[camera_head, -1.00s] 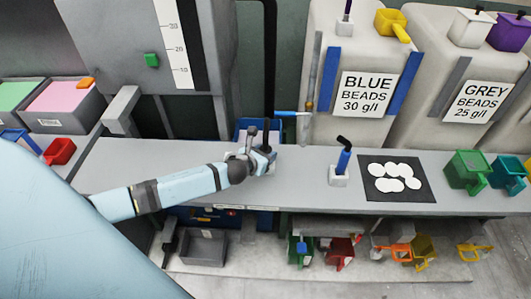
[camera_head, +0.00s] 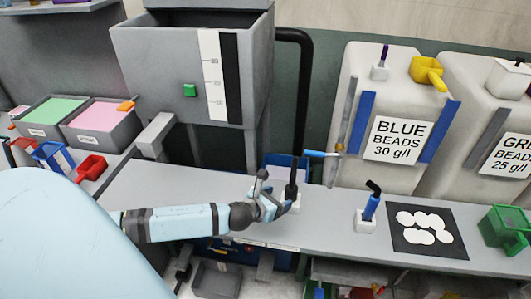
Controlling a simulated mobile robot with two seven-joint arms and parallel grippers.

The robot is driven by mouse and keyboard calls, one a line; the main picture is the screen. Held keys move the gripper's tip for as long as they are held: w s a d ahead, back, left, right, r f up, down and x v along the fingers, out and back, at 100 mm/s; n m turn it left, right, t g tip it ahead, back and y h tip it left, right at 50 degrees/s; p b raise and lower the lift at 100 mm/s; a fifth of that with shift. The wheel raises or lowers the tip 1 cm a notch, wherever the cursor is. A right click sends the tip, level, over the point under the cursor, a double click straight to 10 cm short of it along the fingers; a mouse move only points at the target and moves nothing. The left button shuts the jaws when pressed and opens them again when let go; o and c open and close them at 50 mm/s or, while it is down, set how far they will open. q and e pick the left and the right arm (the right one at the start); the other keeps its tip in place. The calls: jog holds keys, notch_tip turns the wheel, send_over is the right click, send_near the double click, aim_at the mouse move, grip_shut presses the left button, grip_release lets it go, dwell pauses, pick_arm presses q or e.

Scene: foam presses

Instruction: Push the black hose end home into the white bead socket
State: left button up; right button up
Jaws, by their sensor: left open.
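The black hose end (camera_head: 292,178) stands upright over a small white block (camera_head: 291,203) on the grey bench, which looks like the white bead socket. I cannot tell how deep it sits in it. My left gripper (camera_head: 273,196) is just left of the hose end, low over the bench, with its fingers apart. One finger points up and the other reaches towards the white block, partly covering it. I cannot tell whether a finger touches it. My right gripper is out of view.
A second white block (camera_head: 365,226) holds a blue piece with a bent black top. A black mat (camera_head: 455,243) with white discs lies farther right. A grey machine (camera_head: 165,70) with a thick black pipe (camera_head: 306,90) stands behind. The bench is clear between the two blocks.

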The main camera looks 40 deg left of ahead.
pick_arm(q)
jog(key=v, duration=0.6)
jog(key=shift+r, duration=0.1)
dwell(0.3)
jog(key=s+d+f+n+g+h, duration=0.1)
jog(key=s+d+f+n, duration=0.2)
jog(key=n, duration=0.8)
jog(key=s+d+f+n+h, duration=0.1)
jog(key=s+d+f+n, duration=0.3)
jog(key=n, duration=0.7)
jog(key=s+d+f+n+g, duration=0.1)
jog(key=s+d+f+n, duration=0.2)
jog(key=s+d+n, duration=0.4)
jog(key=d+n, duration=0.3)
jog(key=n, duration=0.1)
jog(key=shift+s+d+f+g+h, duration=0.2)
jog(key=shift+f+g+h, duration=0.1)
jog(key=shift+f+h, duration=0.1)
